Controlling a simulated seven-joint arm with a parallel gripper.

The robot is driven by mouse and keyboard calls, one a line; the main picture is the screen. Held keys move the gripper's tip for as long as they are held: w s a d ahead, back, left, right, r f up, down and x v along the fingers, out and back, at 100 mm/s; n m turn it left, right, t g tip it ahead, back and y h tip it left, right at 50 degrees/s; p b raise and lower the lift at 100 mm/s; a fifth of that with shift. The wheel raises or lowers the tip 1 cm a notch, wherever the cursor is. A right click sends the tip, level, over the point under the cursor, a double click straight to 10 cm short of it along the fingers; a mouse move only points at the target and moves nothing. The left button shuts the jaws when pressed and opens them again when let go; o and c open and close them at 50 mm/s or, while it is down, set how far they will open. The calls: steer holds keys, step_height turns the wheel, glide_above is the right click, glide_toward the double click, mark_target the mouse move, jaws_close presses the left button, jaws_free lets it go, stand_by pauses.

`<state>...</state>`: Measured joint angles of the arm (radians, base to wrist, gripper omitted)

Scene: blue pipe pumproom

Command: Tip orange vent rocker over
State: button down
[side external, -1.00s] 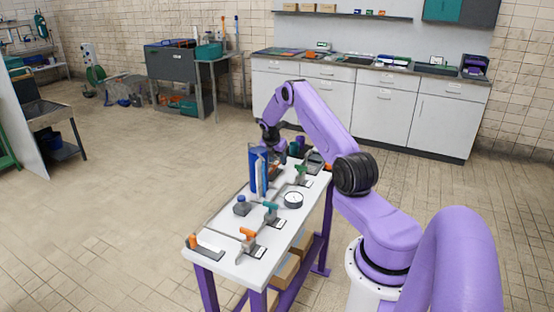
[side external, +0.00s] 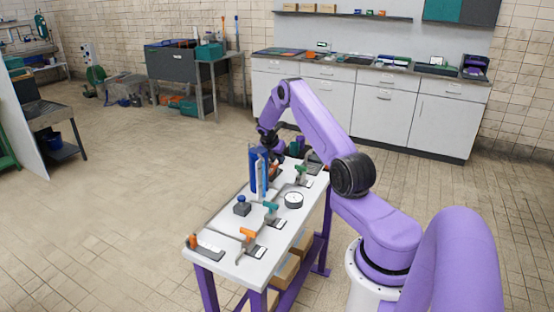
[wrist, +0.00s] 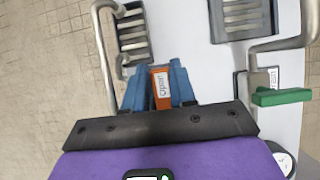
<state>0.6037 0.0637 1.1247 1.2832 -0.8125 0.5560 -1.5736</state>
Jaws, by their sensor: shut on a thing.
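The orange vent rocker (wrist: 161,88), with a white printed label, sits between the two blue fingers of my gripper (wrist: 158,80) in the wrist view. The fingers are shut on it, one on each side. Its lower part is hidden by the dark bar of my gripper, so its exact tilt cannot be told. In the side view my gripper (side external: 272,156) is down at the far left part of the white table, and the rocker is mostly hidden there.
A green-handled lever (wrist: 280,96) stands to the right on a bent grey pipe. A grey pipe (wrist: 122,50) with a slatted plate is at the left.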

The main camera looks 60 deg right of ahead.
mark_target(277, 161)
stand_by(0.4)
steer(key=c, duration=0.9)
jaws_free()
steer(key=shift+r, duration=0.1)
steer(key=shift+r, duration=0.25)
step_height(277, 161, up, 2)
steer(key=shift+r, duration=0.2)
steer(key=s+a+r, duration=1)
steer(key=shift+d, duration=0.1)
